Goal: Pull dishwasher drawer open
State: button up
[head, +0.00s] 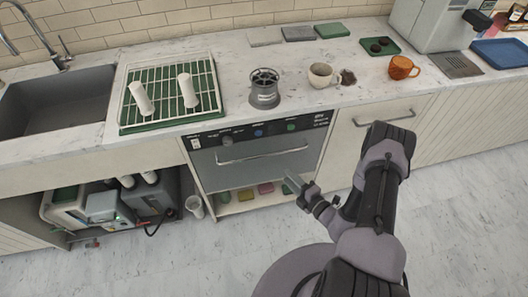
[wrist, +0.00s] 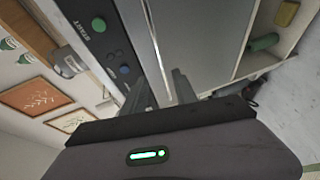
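The dishwasher (head: 245,172) has a grey steel front under the counter, with a black control strip along its top. Its drawer looks shut. A horizontal bar handle (head: 262,156) crosses the upper front. In the wrist view the handle (wrist: 158,48) runs as a thin bright bar toward the space between my fingers. My gripper (head: 290,181) is in front of the lower right of the dishwasher front, below the handle in the head view. In the wrist view my gripper (wrist: 165,87) looks open, with a gap between its fingers. Contact with the handle is not visible.
A low open shelf with coloured items (head: 246,194) lies under the dishwasher front. A cabinet (head: 350,147) with its own handle is at the right. The floor in front is clear.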

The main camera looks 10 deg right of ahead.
aim_at(265, 155)
jog(key=b+x, duration=0.4)
jog(key=x, duration=1.1)
jog(key=shift+w+a+r, duration=0.1)
jog(key=shift+w, duration=0.05)
grip_shut()
dwell(0.5)
